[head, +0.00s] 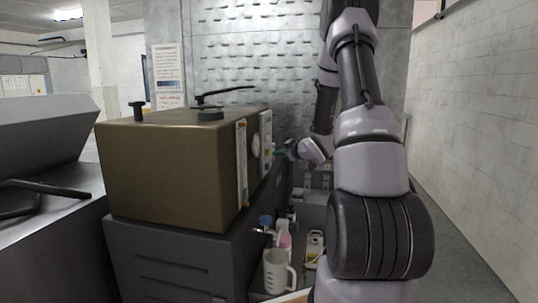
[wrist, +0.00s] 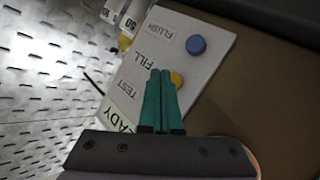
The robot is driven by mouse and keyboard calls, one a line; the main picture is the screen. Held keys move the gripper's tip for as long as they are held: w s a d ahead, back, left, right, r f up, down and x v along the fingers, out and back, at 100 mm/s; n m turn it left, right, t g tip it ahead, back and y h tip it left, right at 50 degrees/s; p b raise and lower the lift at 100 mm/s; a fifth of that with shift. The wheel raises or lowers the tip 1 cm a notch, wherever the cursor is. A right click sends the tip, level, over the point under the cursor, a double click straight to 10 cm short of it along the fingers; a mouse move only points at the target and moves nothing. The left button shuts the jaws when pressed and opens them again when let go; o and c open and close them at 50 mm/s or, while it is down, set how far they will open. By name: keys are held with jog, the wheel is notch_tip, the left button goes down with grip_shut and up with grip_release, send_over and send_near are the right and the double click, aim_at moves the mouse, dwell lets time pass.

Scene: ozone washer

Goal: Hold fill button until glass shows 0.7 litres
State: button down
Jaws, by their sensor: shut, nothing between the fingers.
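The control panel (wrist: 165,55) fills the middle of the wrist view, labelled FLUSH, FILL, TEST and READY. The yellow button (wrist: 177,79) lines up with the FILL label, and the blue button (wrist: 196,45) with FLUSH. My gripper (wrist: 160,72) is shut and empty, its green fingertips over the panel beside the yellow button and partly covering it. I cannot tell if they touch it. In the head view, my gripper (head: 281,151) is at the panel (head: 265,133). The upright sight glass strip (head: 242,163) is on the washer's front; its level is too small to read.
The brown washer box (head: 170,165) stands on a dark cabinet (head: 170,260). A round dial (head: 255,146) is between strip and panel. Below are a white jug (head: 276,272), a pink bottle (head: 284,240) and a tap (head: 262,230). A white wall (head: 470,130) is at right.

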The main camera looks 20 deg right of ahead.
jog(key=shift+s+d, duration=0.7)
jog(key=shift+d, duration=0.35)
jog(key=shift+s+d, duration=0.7)
jog(key=shift+d, duration=0.35)
